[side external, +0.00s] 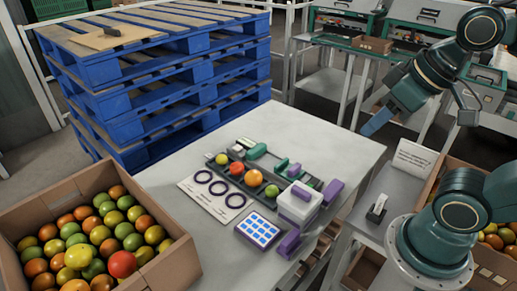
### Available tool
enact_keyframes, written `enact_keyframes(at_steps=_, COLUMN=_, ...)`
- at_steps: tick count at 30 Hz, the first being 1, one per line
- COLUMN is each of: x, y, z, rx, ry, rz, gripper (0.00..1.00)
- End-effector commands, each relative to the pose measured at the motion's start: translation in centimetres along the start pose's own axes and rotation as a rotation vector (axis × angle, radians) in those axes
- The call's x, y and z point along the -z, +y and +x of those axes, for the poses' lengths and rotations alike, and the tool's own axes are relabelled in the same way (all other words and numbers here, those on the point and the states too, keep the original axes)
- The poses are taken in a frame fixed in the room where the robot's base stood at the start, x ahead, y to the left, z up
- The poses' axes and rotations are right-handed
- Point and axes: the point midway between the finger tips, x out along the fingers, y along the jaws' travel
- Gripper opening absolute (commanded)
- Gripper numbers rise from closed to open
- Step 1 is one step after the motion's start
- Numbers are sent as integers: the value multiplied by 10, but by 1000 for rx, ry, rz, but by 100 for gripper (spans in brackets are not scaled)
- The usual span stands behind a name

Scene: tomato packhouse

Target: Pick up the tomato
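Several tomatoes sit in a row on a dark narrow tray (226,173) on the pale table: a yellow-green tomato (222,159), a red tomato (237,168), a larger orange tomato (253,178) and a small yellow-green tomato (271,191). More tomatoes of mixed colours fill a cardboard box (182,262) at lower left; a bright red tomato (122,264) lies on top near its front. My gripper (372,126) is raised at upper right, well apart from the tray and box. Its blue tip points down and left; whether it is open or shut cannot be made out.
A white card with dark rings (208,205), a blue-dotted pad (258,230), a white box with purple parts (298,205) and green-handled tools (262,155) surround the tray. Stacked blue pallets (190,85) stand behind. A second tomato box (440,175) is at right. The table's near-left area is clear.

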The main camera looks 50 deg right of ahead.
Motion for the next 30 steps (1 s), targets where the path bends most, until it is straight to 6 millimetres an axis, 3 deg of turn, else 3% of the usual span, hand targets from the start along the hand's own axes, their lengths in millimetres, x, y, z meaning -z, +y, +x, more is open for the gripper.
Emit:
enact_keyframes(at_steps=1, x=0, y=0, z=0, rx=0, ry=0, rz=0, gripper=43)
enact_keyframes(at_steps=4, x=0, y=0, z=0, rx=0, ry=0, rz=0, gripper=63)
enact_keyframes(at_steps=5, x=0, y=0, z=0, rx=0, ry=0, rz=0, gripper=64)
enact_keyframes(at_steps=19, x=8, y=-1, z=1, rx=4, ry=-14, rz=30, gripper=64)
enact_keyframes(at_steps=30, x=60, y=-4, z=16, rx=27, ry=-99, rz=226, gripper=64)
